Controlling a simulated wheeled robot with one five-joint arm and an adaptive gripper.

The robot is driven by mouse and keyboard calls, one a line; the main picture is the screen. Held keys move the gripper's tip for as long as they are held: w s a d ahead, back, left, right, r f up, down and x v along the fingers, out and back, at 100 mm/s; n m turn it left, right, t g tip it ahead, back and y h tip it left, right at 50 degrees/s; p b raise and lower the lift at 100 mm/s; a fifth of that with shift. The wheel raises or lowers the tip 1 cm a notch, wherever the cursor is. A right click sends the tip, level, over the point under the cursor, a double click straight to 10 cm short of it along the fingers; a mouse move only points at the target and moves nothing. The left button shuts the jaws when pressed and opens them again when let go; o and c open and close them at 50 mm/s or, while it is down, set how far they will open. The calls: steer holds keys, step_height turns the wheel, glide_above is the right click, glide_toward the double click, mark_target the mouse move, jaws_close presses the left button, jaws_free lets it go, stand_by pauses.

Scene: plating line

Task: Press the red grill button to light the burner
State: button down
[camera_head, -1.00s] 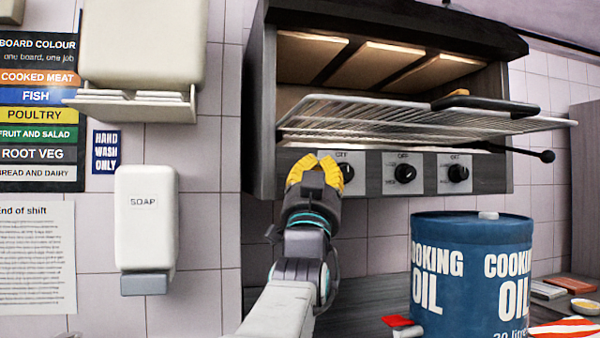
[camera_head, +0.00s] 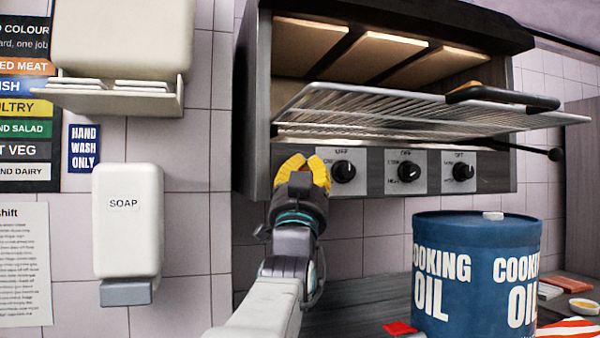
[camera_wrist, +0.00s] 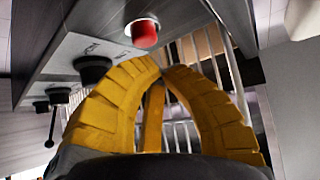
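The red grill button (camera_wrist: 144,33) sticks out from the grill's front panel (camera_wrist: 85,47) in the wrist view, above and a little left of my fingertips. My gripper (camera_wrist: 163,68) does not touch it there. My yellow fingers curve together, their tips meeting or almost meeting, with nothing seen between them. In the head view my gripper (camera_head: 306,160) is in front of the left end of the grill (camera_head: 377,171), left of the left knob (camera_head: 343,171). The button does not show in that view; my gripper seems to hide it. The burner flame cannot be made out.
Two more knobs (camera_head: 409,171) (camera_head: 462,171) sit to the right on the panel. A wire rack (camera_head: 400,112) juts out above them. A blue cooking oil drum (camera_head: 475,270) stands below right. A soap dispenser (camera_head: 128,222) hangs on the left wall.

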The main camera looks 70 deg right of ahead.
steer(key=shift+w+d+f+b, duration=0.1)
steer(key=shift+w+d+b, duration=0.15)
steer(key=shift+b, duration=0.4)
stand_by(0.9)
steer(key=shift+w+d+b, duration=0.3)
steer(key=shift+d+b, duration=0.2)
steer(key=shift+d, duration=0.05)
stand_by(1.2)
steer(key=shift+s+a, duration=0.1)
steer(key=shift+a, duration=0.05)
stand_by(0.4)
steer(key=shift+s+a+b, duration=0.35)
steer(key=shift+a+b, duration=0.3)
steer(key=shift+b, duration=0.4)
steer(key=shift+a, duration=0.1)
stand_by(0.4)
